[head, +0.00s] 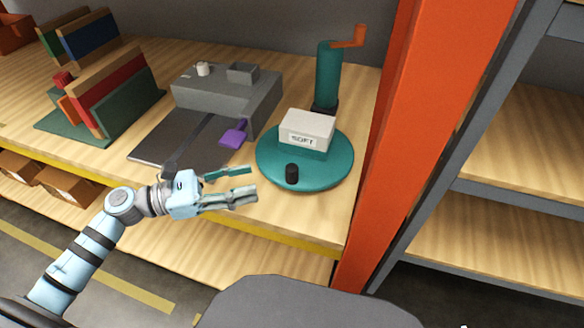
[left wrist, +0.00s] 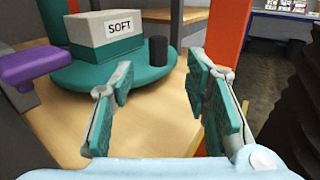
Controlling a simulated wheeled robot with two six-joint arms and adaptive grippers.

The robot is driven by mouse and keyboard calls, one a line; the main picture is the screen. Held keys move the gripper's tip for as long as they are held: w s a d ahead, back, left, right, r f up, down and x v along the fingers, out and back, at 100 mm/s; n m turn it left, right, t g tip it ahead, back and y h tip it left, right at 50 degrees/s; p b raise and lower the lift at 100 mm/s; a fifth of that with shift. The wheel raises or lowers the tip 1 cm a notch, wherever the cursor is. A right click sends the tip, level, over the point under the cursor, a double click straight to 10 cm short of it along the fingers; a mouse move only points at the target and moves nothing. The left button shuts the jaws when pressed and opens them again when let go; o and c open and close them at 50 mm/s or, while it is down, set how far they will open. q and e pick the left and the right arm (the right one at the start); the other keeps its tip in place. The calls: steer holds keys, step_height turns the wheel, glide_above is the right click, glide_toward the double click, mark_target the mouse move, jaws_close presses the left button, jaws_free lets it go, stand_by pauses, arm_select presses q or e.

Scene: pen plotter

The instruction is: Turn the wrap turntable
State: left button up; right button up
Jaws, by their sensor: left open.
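The wrap turntable (head: 265,166) is a round teal disc on the wooden shelf, with a short black knob (head: 292,173) upright near its front edge. A whitish box labelled SOFT (head: 307,130) sits on a teal block on the disc. In the left wrist view the turntable (left wrist: 95,78), the knob (left wrist: 158,52) and the box (left wrist: 106,36) show ahead of the fingers. My left gripper (head: 254,182) is open and empty, just left of the knob and apart from it in the head view. In the left wrist view its fingers (left wrist: 160,108) stand wide apart. My right gripper is not in view.
A grey plotter-like machine (head: 228,98) with a purple paddle (head: 234,133) stands left of the turntable. A teal post with an orange crank (head: 328,72) stands behind it. An orange upright (head: 410,110) bounds the right side. A rack with colored panels (head: 108,92) is farther left.

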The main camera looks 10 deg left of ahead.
mark_target(292, 171)
arm_select(q)
steer(key=x, duration=1)
steer(key=shift+w+d, duration=0.15)
steer(key=shift+w, duration=0.05)
jaws_close()
